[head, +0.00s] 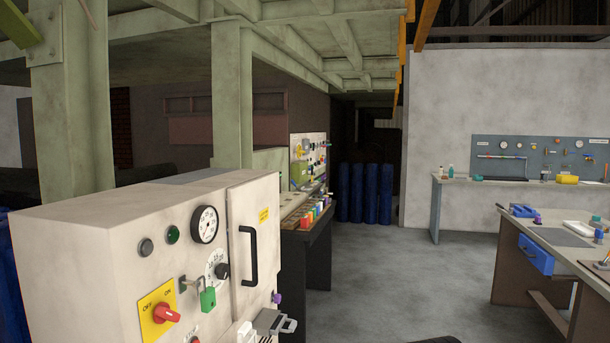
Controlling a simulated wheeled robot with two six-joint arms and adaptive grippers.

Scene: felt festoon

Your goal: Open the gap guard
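I cannot make out which part is the gap guard. The nearest machine is a large off-white cabinet (110,230) at the lower left. Its front carries a round gauge (204,224), a grey button (146,247), a green lamp (172,234) and a black knob on a dial (222,271). A green padlock (208,299) hangs at a hasp. A red rotary switch (166,313) sits on a yellow plate. A door panel with a black handle (249,256) appears closed. A grey fitting (274,323) at the bottom edge is cut off. Neither gripper shows.
A second console (309,205) with coloured parts stands behind the cabinet. Blue upright cylinders (358,192) stand further back. A workbench (555,232) with a blue box-like part (535,255) is at the right. A back bench (500,181) lines the wall. Grey floor (400,280) between is clear.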

